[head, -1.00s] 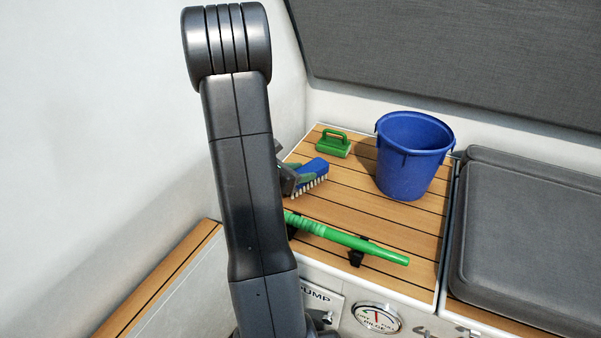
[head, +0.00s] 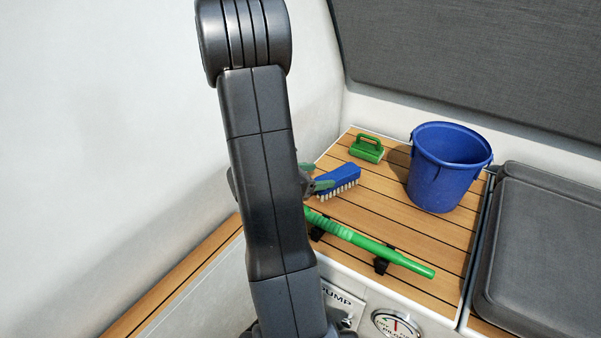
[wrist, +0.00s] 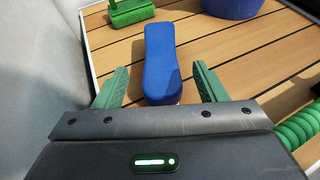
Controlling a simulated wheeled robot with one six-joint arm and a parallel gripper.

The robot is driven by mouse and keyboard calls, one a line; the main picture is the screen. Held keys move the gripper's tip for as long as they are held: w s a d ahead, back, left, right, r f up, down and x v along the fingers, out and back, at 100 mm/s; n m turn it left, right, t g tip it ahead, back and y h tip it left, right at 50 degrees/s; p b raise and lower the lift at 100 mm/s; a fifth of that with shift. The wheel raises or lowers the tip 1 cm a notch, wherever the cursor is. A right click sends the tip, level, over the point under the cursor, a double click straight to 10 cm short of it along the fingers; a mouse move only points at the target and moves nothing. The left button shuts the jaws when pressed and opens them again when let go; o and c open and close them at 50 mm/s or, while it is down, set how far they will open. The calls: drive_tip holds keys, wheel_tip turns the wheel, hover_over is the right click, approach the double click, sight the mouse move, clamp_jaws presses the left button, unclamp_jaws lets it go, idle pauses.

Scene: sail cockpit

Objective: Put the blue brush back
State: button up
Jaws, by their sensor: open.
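The blue brush (head: 340,179) has a blue back and pale bristles. It lies bristles down on the slatted wooden deck, left of the blue bucket. In the wrist view the brush (wrist: 160,62) points away from me, its near end between my gripper's green fingers. My gripper (wrist: 161,70) is open, with a gap on each side of the brush. In the head view my gripper (head: 312,178) is at the brush's left end, partly hidden behind my arm. The blue bucket (head: 437,180) stands upright; its inside bottom is hidden.
A green handled scrubber (head: 366,149) sits behind the brush. A green ribbed handle (head: 385,252) lies in black clips along the deck's front edge. A grey cushion (head: 550,250) is at the right, a white wall at the left. Bare deck lies between brush and bucket.

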sight(334, 175)
drive_tip(key=shift+p+v, duration=0.65)
drive_tip(key=shift+v, duration=2.3)
drive_tip(key=b+x, duration=0.3)
drive_tip(key=x, duration=0.9)
drive_tip(key=shift+s+f, duration=0.1)
drive_tip(key=shift+f+b, duration=0.15)
drive_tip(key=shift+b, duration=0.3)
drive_tip(key=shift+r, duration=0.25)
